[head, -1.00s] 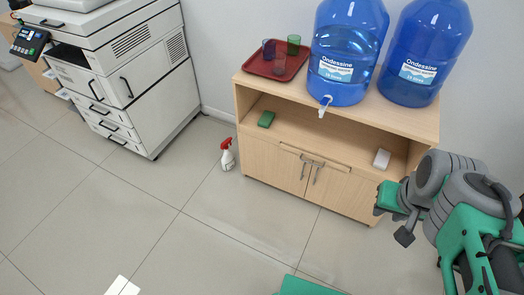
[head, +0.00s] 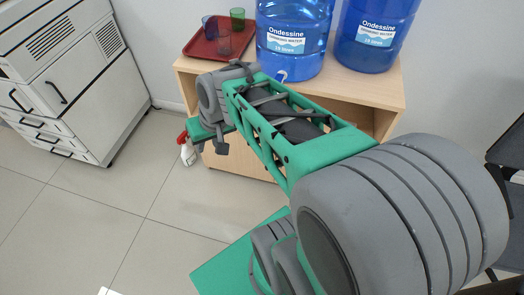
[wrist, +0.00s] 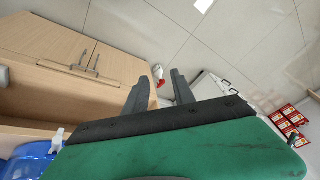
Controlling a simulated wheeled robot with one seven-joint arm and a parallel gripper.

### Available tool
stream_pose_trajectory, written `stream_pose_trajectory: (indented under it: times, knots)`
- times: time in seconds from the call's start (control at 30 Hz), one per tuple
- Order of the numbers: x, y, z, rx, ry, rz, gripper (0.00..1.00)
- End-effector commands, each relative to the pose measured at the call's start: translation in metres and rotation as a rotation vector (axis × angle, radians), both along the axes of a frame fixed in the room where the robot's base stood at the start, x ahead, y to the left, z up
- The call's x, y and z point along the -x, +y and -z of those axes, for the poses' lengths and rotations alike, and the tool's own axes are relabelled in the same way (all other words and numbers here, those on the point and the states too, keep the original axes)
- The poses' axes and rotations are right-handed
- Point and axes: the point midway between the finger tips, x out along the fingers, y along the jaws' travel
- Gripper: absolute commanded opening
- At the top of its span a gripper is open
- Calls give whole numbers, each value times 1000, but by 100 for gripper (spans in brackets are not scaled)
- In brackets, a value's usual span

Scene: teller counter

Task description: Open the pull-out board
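The pull-out board (wrist: 72,71) shows in the wrist view as a thin wooden strip in the cabinet front, between the open shelf and the doors with their two metal handles. It looks pushed in, flush with the front. In the head view my arm hides it. My gripper (head: 208,147) is in front of the cabinet's left part in the head view. In the wrist view my gripper (wrist: 159,78) has its two fingers apart with nothing held between them. The board lies to the left of the fingers there, apart from them.
The wooden cabinet (head: 388,92) carries a red tray (head: 201,49) with cups and two blue water jugs (head: 295,35). A white spray bottle (head: 188,155) with a red top stands on the floor by its left side. A printer (head: 85,100) stands left. The floor between is clear.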

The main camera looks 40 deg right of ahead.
Motion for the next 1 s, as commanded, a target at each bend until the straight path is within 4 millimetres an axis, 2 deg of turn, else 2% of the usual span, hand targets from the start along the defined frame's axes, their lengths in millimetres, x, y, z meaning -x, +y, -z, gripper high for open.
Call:
stream_pose_trajectory:
  times: [0.03, 0.1, 0.17, 0.2, 0.27, 0.3, 0.37, 0.43, 0.5, 0.6, 0.63, 0.7, 0.77, 1.0]
  knots:
    - [-19, -15, 77, -72, -9, 62, 31]
    - [-49, -35, 136, -195, -60, 151, 31]
    - [-70, -57, 183, -310, -118, 243, 31]
    - [-82, -75, 212, -391, -162, 314, 31]
    - [-95, -105, 256, -519, -238, 432, 31]
    - [-100, -129, 283, -606, -298, 520, 31]
    - [-101, -168, 321, -737, -398, 658, 31]
    - [-93, -215, 357, -878, -522, 816, 31]
    - [-78, -257, 383, -997, -644, 953, 31]
    - [-54, -300, 404, -1114, -778, 1093, 31]
    - [-49, -308, 407, -1136, -806, 1120, 31]
    - [-41, -320, 409, -1168, -848, 1157, 31]
    - [-42, -324, 408, -1179, -862, 1167, 31]
    - [-85, -328, 413, -1178, -861, 1161, 31]
